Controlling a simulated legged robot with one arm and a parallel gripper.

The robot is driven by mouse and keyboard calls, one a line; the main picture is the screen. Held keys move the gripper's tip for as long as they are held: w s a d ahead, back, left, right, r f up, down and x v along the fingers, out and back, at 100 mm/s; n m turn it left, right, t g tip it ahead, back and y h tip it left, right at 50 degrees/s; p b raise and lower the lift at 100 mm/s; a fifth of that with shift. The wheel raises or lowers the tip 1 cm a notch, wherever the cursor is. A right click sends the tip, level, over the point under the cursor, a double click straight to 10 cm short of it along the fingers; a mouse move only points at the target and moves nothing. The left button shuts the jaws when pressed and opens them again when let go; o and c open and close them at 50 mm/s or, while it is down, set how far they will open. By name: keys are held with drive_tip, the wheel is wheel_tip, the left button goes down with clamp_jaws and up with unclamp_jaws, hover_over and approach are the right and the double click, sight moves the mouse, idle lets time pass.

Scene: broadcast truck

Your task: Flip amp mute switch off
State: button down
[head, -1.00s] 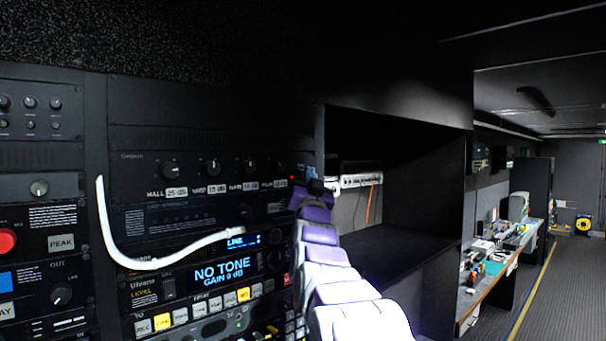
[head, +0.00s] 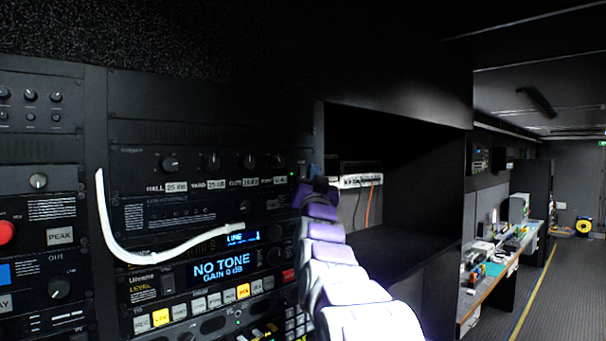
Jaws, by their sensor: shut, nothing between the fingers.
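The amp panel (head: 140,165) is a black rack unit with a row of knobs and small dB labels, in the head view left of centre. A small green light (head: 291,175) glows at its right end. My gripper (head: 314,179) is shut and empty, at the panel's right edge, just right of the light. I cannot make out the mute switch itself; the gripper and dark panel obscure that corner. Whether the fingers touch the panel is unclear.
A white curved cable or handle (head: 108,225) stands out in front of the rack. Below is a unit with a lit NO TONE display (head: 220,268). An open dark bay (head: 400,225) lies right of my arm. A workbench (head: 490,275) and clear aisle are at far right.

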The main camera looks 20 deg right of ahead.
drive_tip(key=s+b, duration=0.1)
drive_tip(key=s+d+b, duration=0.1)
drive_tip(key=s+b, duration=0.2)
drive_tip(key=shift+s+d+f+b, duration=0.25)
drive_tip(key=shift+s+d+b, duration=0.05)
drive_tip(key=shift+d+b, duration=0.05)
idle(0.3)
